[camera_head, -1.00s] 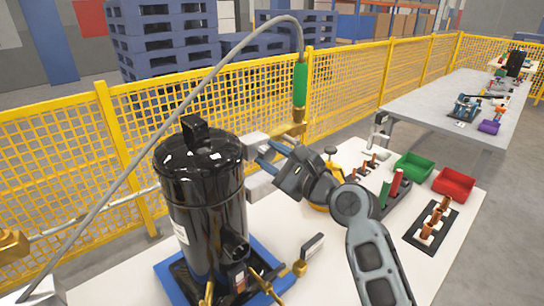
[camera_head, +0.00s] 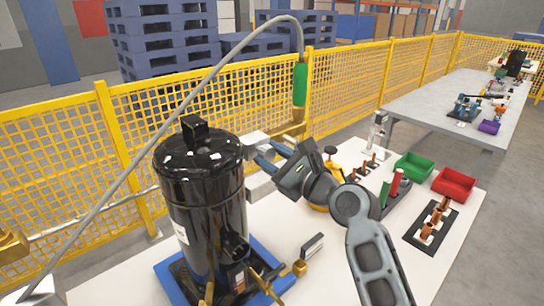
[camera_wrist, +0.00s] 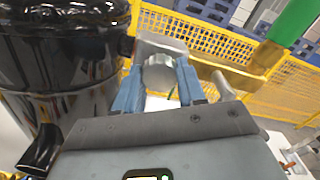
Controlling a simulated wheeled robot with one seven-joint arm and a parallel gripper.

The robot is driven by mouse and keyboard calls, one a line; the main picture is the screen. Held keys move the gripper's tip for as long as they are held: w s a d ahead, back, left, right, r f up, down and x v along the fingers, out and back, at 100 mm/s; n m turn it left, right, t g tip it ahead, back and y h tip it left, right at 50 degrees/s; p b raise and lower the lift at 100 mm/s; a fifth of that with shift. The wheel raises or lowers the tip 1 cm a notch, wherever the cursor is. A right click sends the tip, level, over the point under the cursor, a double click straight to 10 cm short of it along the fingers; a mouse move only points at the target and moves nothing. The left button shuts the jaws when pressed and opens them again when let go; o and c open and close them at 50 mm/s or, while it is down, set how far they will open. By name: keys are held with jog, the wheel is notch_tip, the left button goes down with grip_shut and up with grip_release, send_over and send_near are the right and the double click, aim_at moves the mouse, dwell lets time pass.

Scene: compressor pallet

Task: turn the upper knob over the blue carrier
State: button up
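A tall black compressor (camera_head: 203,195) stands upright on the blue carrier (camera_head: 166,276). A pale grey upper block (camera_head: 256,143) and a lower one (camera_head: 259,187) show at its right side. My gripper (camera_head: 265,156) reaches leftward to these blocks. In the wrist view, a round silver knob (camera_wrist: 159,73) sits in front of a pale block, between the two blue fingertips of my gripper (camera_wrist: 160,80). The fingers are apart, one on each side of the knob. I cannot tell whether they press on it. The knob itself is hidden in the head view.
A green-handled tool (camera_head: 300,85) hangs from a grey hose behind my gripper. A yellow mesh fence (camera_head: 75,160) runs behind the table. A green bin (camera_head: 413,167), a red bin (camera_head: 454,183) and a rack of copper parts (camera_head: 432,222) stand at the right.

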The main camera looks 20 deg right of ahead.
jog(key=o, duration=0.4)
jog(key=b+v, duration=0.1)
jog(key=v, duration=0.6)
jog(key=shift+s+d, duration=0.1)
jog(key=shift+s, duration=0.25)
jog(key=s+f+n+g+h, duration=0.1)
jog(key=s+f+n+h, duration=0.2)
jog(key=s+f+n, duration=0.6)
jog(key=s+f+n+g+h, duration=0.15)
jog(key=s+f, duration=0.35)
jog(key=s, duration=0.7)
jog(key=s+r+n, duration=0.1)
jog(key=s+n, duration=0.4)
jog(key=s, duration=0.2)
jog(key=s+a+r+n, duration=0.1)
jog(key=s+r+n, duration=0.1)
jog(key=s+n, duration=0.4)
jog(key=s+a+r+n+h, duration=0.1)
jog(key=s+n, duration=0.4)
jog(key=s, duration=0.3)
jog(key=shift+s+a+r+n, duration=0.1)
jog(key=shift+a+r+n, duration=0.1)
jog(key=shift+n, duration=0.15)
